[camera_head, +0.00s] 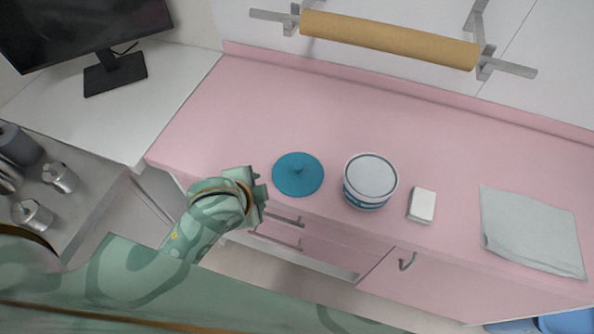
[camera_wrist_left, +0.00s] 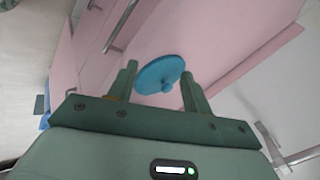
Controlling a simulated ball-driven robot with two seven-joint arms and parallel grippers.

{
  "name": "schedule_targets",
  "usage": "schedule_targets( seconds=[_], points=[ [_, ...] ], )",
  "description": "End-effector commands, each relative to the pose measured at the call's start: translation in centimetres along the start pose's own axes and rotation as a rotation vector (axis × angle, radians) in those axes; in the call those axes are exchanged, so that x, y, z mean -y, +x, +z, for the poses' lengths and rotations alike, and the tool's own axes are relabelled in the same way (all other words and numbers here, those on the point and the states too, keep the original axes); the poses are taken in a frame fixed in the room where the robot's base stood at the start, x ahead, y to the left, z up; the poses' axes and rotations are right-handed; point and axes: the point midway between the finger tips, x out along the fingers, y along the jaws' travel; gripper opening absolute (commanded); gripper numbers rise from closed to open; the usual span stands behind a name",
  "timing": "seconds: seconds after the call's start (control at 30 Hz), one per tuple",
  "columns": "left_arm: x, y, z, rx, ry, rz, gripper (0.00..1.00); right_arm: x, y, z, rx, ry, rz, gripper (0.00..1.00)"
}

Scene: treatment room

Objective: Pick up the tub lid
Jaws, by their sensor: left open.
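The tub (camera_head: 370,182), white with a blue band, stands to the right of the lid. Its top looks pale and has no blue lid on it. My left gripper (camera_head: 258,188) is just left of the lid, near the counter's front edge. In the left wrist view my left gripper (camera_wrist_left: 160,88) is open and empty, apart from the lid. My right gripper is not in view.
A white block (camera_head: 422,205) and a folded grey cloth (camera_head: 532,230) lie on the pink counter (camera_head: 270,95) right of the tub. A paper roll (camera_head: 390,40) hangs on the wall behind. A monitor (camera_head: 115,72) stands at left. The counter behind the lid is clear.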

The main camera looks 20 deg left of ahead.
Motion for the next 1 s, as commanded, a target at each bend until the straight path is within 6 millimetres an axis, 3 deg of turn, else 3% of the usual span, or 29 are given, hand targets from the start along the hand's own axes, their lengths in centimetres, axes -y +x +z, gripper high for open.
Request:
schedule_targets(
  seconds=[0.03, 0.2, 0.37, 0.5, 0.6, 0.73, 0.9, 1.0],
  points=[
    [0.9, -0.3, -2.2, -0.052, 0.089, 0.006, 0.50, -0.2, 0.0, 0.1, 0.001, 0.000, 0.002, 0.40],
    [1.3, -0.6, -8.7, -0.214, 0.425, 0.066, 0.50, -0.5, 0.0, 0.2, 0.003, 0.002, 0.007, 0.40],
    [1.3, -0.8, -13.6, -0.346, 0.810, 0.120, 0.50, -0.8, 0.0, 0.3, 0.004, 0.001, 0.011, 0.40],
    [1.8, -1.2, -16.5, -0.438, 1.264, 0.179, 0.50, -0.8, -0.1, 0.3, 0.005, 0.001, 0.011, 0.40],
    [3.5, -1.4, -16.7, -0.475, 1.653, 0.256, 0.50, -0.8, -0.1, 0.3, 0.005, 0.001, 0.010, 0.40],
    [7.4, -2.1, -15.1, -0.498, 2.047, 0.395, 0.50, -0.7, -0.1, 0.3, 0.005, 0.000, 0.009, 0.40],
    [11.6, -3.5, -12.9, -0.537, 2.289, 0.533, 0.50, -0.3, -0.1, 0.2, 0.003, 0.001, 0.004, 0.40],
    [12.5, -3.8, -12.3, -0.558, 2.339, 0.569, 0.50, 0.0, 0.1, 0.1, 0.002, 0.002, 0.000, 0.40]
  ],
)
